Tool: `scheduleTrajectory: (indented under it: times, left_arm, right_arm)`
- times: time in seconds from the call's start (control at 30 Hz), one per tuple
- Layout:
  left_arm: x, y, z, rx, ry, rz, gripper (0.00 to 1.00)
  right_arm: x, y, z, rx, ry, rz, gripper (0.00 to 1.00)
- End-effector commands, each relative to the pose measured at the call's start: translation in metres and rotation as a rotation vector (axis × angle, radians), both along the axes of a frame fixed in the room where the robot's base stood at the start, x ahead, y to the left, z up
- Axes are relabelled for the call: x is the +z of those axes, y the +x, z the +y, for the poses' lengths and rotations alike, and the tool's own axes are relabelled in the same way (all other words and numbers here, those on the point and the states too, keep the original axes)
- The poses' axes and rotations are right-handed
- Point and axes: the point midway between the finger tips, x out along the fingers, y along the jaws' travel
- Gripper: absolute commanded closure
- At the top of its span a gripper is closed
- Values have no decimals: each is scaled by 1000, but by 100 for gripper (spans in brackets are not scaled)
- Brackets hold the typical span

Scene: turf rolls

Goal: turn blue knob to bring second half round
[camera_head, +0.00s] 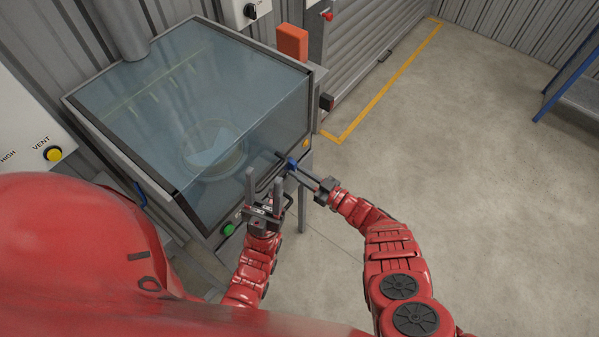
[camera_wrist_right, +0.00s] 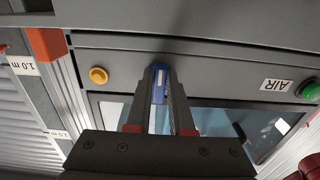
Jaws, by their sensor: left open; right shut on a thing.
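The blue knob (camera_head: 292,165) is on the front of a cabinet with a clear sloping cover (camera_head: 240,60). My right gripper (camera_head: 298,170) is shut on the knob. In the right wrist view the knob (camera_wrist_right: 160,84) shows between my two fingers (camera_wrist_right: 161,95), and part of it is hidden by them. My left gripper (camera_head: 264,190) is open and empty, fingers pointing up, in front of the cabinet and left of the knob. Through the cover a round ring (camera_head: 214,150) with a pale piece inside shows dimly; its details are blurred by the cover.
A green button (camera_head: 228,229) is on the cabinet front at left, and a yellow button (camera_wrist_right: 98,75) is near the knob. A yellow VENT button (camera_head: 53,154) is on a panel at far left. An orange box (camera_head: 292,42) stands behind the cabinet. The floor (camera_head: 450,150) at right is clear.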

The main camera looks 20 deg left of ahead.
Motion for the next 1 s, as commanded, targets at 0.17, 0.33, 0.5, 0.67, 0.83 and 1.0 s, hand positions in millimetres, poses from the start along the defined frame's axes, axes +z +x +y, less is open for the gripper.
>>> scheduleTrajectory:
  times: [0.17,0.33,0.5,0.67,0.83,1.0]
  left_arm:
    - [0,0,0,0,0,0,50]
    - [0,0,0,0,0,0,50]
    - [0,0,0,0,0,0,50]
    - [4,0,0,0,0,0,50]
    - [8,0,0,0,0,0,50]
    - [7,0,0,0,0,0,50]
  right_arm:
    - [-1,-1,0,1,-1,3,58]
    - [-1,-1,0,1,-1,1,50]
    - [0,-1,-1,0,-1,0,50]
    - [-1,-5,-13,0,-4,5,50]
    - [-1,-18,-49,-1,-4,5,50]
    - [-2,-34,-94,-3,-5,4,50]
